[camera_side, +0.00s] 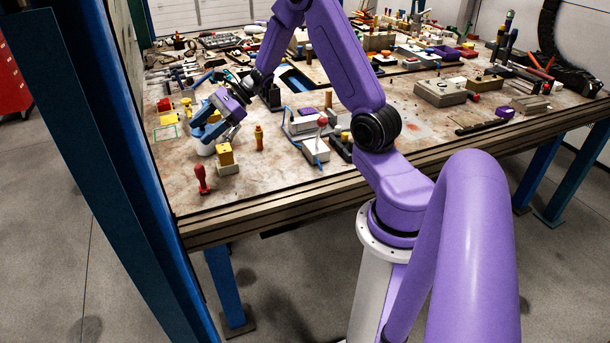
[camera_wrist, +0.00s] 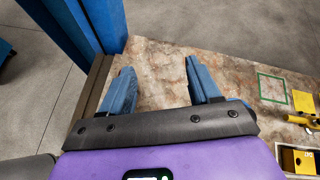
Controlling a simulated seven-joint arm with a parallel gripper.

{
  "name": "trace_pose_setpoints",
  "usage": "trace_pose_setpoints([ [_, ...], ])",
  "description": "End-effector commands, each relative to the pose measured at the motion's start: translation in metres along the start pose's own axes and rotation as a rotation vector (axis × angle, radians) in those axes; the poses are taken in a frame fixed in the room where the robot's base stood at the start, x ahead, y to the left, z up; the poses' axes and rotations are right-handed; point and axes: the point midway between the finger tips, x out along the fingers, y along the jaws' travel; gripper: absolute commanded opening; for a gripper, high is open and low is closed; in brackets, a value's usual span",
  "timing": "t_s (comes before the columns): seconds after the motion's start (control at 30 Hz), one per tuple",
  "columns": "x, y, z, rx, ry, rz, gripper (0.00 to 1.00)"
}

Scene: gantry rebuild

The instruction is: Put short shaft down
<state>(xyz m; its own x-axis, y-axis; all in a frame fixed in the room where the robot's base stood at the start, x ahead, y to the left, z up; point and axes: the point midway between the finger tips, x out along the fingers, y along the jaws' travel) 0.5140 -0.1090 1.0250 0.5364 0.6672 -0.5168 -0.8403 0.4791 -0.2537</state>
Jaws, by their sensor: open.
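My gripper (camera_side: 207,132) is low over the near left part of the workbench (camera_side: 240,190), its blue fingers pointing down and left. In the wrist view my gripper (camera_wrist: 160,64) has its two fingers wide apart, with only bare, stained bench top between them. It holds nothing that I can see. I cannot pick out a short shaft for certain in either view. A small white round part (camera_side: 204,149) shows just below the fingers in the side view; I cannot tell whether they touch it. A green square outline (camera_wrist: 272,88) is marked on the bench to the right of the fingers.
A yellow block on a pale base (camera_side: 226,158), a red-handled tool (camera_side: 202,178) and an orange upright piece (camera_side: 259,137) stand close to my gripper. Yellow parts (camera_wrist: 303,101) lie right of the green outline. A blue post (camera_wrist: 105,22) rises beside the bench edge.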

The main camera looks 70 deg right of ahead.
Motion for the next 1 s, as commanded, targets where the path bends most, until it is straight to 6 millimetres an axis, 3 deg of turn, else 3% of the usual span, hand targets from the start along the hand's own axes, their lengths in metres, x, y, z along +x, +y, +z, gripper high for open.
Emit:
trace_pose_setpoints([
  [0.03,0.013,0.028,0.026,-0.118,-0.001,0.103,0.62],
  [0.2,0.030,0.122,0.084,-0.502,-0.013,0.425,0.62],
  [0.33,0.024,0.192,0.111,-0.811,-0.038,0.652,0.62],
  [0.5,-0.002,0.268,0.125,-1.233,-0.089,0.918,0.62],
  [0.6,-0.023,0.303,0.125,-1.488,-0.129,1.055,0.62],
  [0.73,-0.052,0.334,0.120,-1.832,-0.193,1.207,0.62],
  [1.0,-0.094,0.359,0.106,-2.466,-0.329,1.386,0.62],
])
